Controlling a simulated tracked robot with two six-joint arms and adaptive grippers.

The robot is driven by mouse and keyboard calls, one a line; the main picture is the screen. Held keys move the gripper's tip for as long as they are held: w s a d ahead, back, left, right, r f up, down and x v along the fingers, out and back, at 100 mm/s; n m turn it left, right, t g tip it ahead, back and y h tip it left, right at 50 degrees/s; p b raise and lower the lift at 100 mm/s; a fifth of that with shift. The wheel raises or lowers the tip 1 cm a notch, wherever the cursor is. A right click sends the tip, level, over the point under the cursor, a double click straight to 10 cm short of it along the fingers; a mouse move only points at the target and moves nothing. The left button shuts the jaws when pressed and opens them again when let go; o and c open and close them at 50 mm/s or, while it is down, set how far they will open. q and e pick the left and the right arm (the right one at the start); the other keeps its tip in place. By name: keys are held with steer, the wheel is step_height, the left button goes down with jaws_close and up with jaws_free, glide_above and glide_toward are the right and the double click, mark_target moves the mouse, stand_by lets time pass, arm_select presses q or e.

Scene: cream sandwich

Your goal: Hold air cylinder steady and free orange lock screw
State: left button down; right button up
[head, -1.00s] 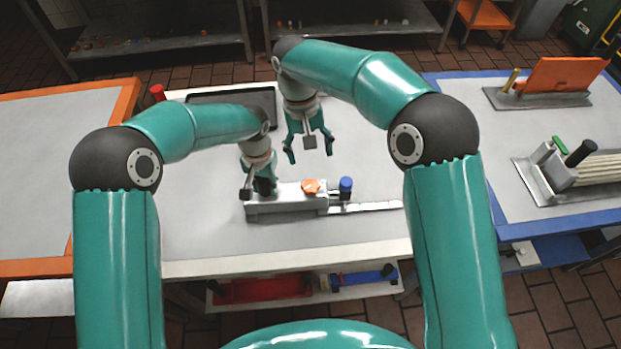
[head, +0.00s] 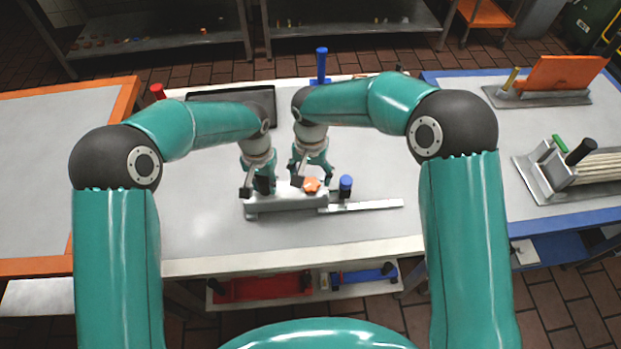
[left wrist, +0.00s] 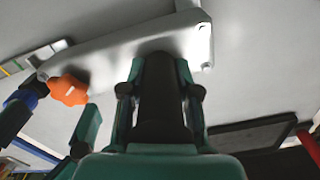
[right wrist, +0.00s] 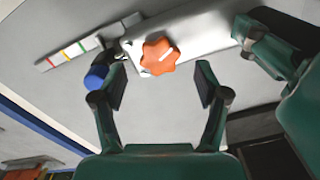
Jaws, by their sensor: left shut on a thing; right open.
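The air cylinder (head: 290,202) is a grey-silver block lying on the white table, with a flat strip reaching right. The orange lock screw (head: 312,185) is a lobed knob on its top, also seen in the left wrist view (left wrist: 68,90). My left gripper (head: 264,186) is shut on a black part at the cylinder's left end; the black part (left wrist: 160,95) shows between its fingers. My right gripper (head: 309,176) is open just behind and above the orange screw. In the right wrist view the orange screw (right wrist: 160,57) lies ahead between the open fingers, apparently untouched.
A blue knob (head: 345,184) stands right of the orange screw, close to my right gripper. A dark tray (head: 262,92) and a blue upright handle (head: 321,64) are at the back. The table's front strip is clear. Other fixtures stand on the blue-edged table at right.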

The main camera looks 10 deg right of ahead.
mark_target(311, 186)
steer(key=shift+f, duration=1.25)
steer(key=c, duration=1.2)
steer(key=shift+o, duration=0.2)
steer(key=shift+n, duration=3)
steer(key=shift+w, duration=0.1)
steer(key=shift+r, duration=0.1)
steer(key=o, duration=1.2)
steer(key=shift+c, duration=0.2)
